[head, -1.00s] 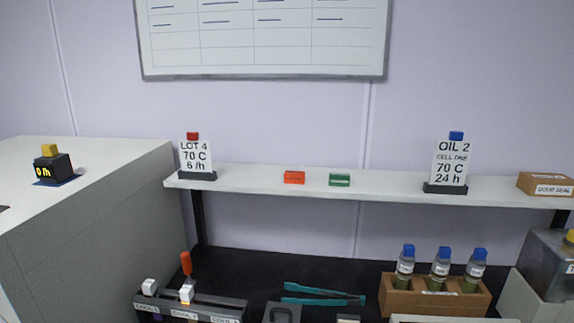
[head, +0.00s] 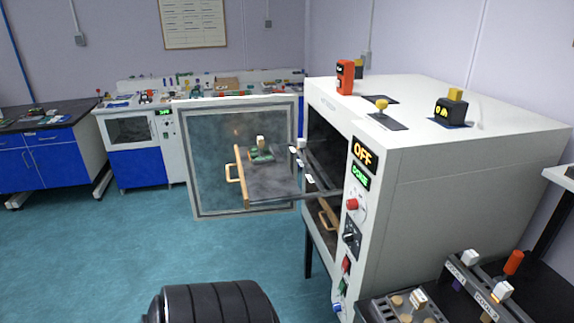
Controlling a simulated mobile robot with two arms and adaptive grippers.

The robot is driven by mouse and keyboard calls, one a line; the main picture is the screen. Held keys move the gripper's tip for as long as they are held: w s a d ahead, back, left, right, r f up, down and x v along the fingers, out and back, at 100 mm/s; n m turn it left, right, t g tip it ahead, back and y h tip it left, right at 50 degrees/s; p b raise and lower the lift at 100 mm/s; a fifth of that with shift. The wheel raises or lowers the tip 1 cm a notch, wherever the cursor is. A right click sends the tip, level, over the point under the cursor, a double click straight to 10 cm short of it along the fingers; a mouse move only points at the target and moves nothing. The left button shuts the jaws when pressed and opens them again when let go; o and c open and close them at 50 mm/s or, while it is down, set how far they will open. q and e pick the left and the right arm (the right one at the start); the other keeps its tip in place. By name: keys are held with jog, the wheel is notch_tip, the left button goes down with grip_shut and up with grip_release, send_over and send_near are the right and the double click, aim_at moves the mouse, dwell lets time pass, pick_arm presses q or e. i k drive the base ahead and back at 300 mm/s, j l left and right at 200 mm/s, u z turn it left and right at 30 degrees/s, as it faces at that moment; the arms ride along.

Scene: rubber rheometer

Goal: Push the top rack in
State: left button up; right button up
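The top rack (head: 285,188) is a dark tray with a pale wooden front handle (head: 235,172). It sticks out well to the left of the open oven (head: 420,130), in front of the open glass door (head: 190,160). A green piece with a small pale block (head: 261,142) lies on the rack. Small white tags show near its right side, by the oven opening. A lower rack with a wooden edge (head: 328,216) sits inside the oven. Neither gripper is in view; only a black ribbed part of my body shows at the bottom.
The oven panel reads OFF (head: 364,153) and DONE. A red device (head: 345,77) and a black timer (head: 451,110) stand on the oven top. A dark bench with holders (head: 410,305) is at the lower right. The teal floor (head: 90,255) is clear at left.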

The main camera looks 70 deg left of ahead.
aim_at(274, 182)
jog(key=k+j+u, duration=0.1)
jog(key=k+u, duration=0.2)
jog(key=k+j+u, duration=0.25)
jog(key=u, duration=1.7)
jog(key=l, duration=0.1)
